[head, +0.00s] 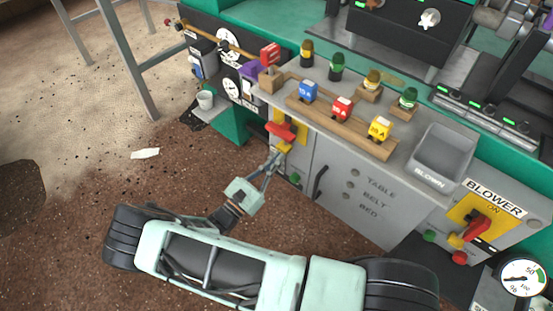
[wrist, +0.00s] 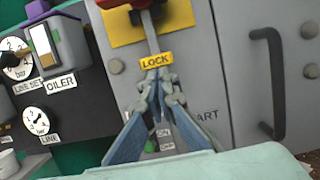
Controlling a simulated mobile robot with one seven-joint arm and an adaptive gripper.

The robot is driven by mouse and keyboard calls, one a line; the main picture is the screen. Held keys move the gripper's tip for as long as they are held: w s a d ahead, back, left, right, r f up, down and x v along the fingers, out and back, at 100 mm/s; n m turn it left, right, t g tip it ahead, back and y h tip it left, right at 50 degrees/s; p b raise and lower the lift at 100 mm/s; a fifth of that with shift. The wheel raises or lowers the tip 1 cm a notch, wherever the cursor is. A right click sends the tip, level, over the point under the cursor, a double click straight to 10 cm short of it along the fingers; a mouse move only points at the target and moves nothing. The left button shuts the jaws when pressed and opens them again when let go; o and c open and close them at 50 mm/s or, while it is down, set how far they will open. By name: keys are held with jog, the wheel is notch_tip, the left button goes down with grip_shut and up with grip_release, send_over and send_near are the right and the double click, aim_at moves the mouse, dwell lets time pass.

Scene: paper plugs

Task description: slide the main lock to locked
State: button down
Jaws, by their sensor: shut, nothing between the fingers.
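The main lock has a red handle (head: 281,131) on a yellow plate (head: 304,128) at the left end of the grey cabinet. In the wrist view the red handle (wrist: 146,4) is at the top edge, partly cut off, over the yellow plate (wrist: 122,25). A grey bar runs down from it to a yellow LOCK label (wrist: 156,60). My gripper (wrist: 157,76) is shut and empty, its tips at the lower edge of that label. In the head view my gripper (head: 277,158) is just below the handle. I cannot tell whether the tips touch anything.
A dark door handle (wrist: 272,84) stands out right of the lock. A green button (head: 295,178) sits below it. Gauges and an oiler (wrist: 60,35) are at left. Coloured plugs stand on a wooden rack (head: 340,127) on the cabinet top. A blower lever (head: 476,229) is at far right.

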notch_tip(320, 180, down, 5)
jog(key=b, duration=0.3)
jog(key=shift+r, duration=0.2)
jog(key=p+v, duration=0.2)
jog(key=v, duration=0.8)
jog(key=shift+r, duration=0.25)
